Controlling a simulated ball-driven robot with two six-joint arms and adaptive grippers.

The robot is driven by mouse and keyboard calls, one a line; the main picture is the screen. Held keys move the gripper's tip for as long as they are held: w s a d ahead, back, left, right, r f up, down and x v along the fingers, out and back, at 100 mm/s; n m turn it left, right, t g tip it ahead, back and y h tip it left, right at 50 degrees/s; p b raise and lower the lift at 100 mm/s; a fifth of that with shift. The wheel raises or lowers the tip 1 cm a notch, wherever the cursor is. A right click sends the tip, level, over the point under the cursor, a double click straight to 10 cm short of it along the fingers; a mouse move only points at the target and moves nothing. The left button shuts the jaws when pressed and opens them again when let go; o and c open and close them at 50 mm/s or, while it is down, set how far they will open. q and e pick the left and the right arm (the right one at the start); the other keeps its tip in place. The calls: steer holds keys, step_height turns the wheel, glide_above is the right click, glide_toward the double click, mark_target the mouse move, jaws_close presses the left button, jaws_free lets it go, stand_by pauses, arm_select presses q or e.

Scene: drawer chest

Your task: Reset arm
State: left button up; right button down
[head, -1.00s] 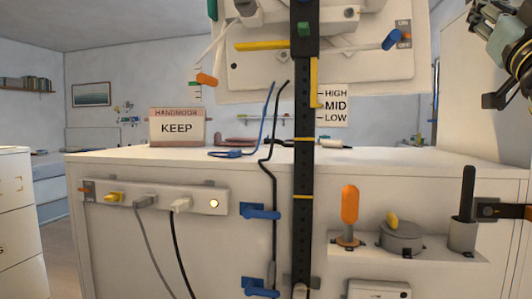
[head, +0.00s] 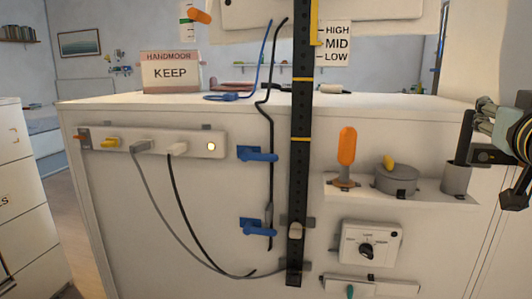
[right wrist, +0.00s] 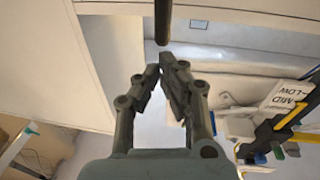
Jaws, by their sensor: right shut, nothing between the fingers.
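My right arm (head: 508,130) comes in at the right edge of the head view, beside the grey cup (head: 457,179) with its upright black rod (head: 466,135). The picture edge cuts off part of it. In the right wrist view my right gripper (right wrist: 164,66) is shut and empty, its fingertips close together. A dark rod (right wrist: 162,20) stands just beyond the fingertips in that view; I cannot tell whether they touch. My left gripper is not in view.
The white chest (head: 150,220) fills the front, with a power strip (head: 150,143), blue hooks (head: 258,154), a dark slotted rail (head: 297,190) and a dial box (head: 370,243). An orange-handled tool (head: 346,150) and a grey pot (head: 397,180) stand on a ledge. A KEEP sign (head: 171,72) stands on top.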

steer(key=s+a+f+n+g+y, duration=0.15)
steer(key=s+f+g, duration=0.4)
steer(key=f, duration=0.85)
steer(key=s+a+f+n+g+y, duration=0.1)
steer(key=s+a+f+g, duration=0.2)
steer(key=s+f, duration=0.4)
steer(key=s+a+f+n+g+y, duration=0.1)
steer(key=s+a+f+g+y, duration=0.3)
steer(key=s, duration=0.6)
steer(key=s+a+f+n+g+h, duration=0.1)
steer(key=s+a+f+g, duration=0.15)
steer(key=s+f, duration=0.5)
steer(key=s+d+f+g+p, duration=0.1)
steer(key=s+d+f, duration=0.1)
steer(key=f, duration=1)
steer(key=s+d+f+p, duration=0.1)
steer(key=s+d+f, duration=0.1)
steer(key=f, duration=1)
steer(key=s+f+p, duration=0.1)
steer(key=s+f, duration=0.5)
steer(key=s, duration=0.3)
steer(key=s+f+g, duration=0.1)
steer(key=s+f, duration=0.4)
steer(key=s, duration=0.4)
steer(key=shift+d+f+p, duration=0.35)
steer(key=shift+p, duration=0.05)
steer(key=c, duration=2)
jaws_free()
steer(key=shift+m, duration=0.25)
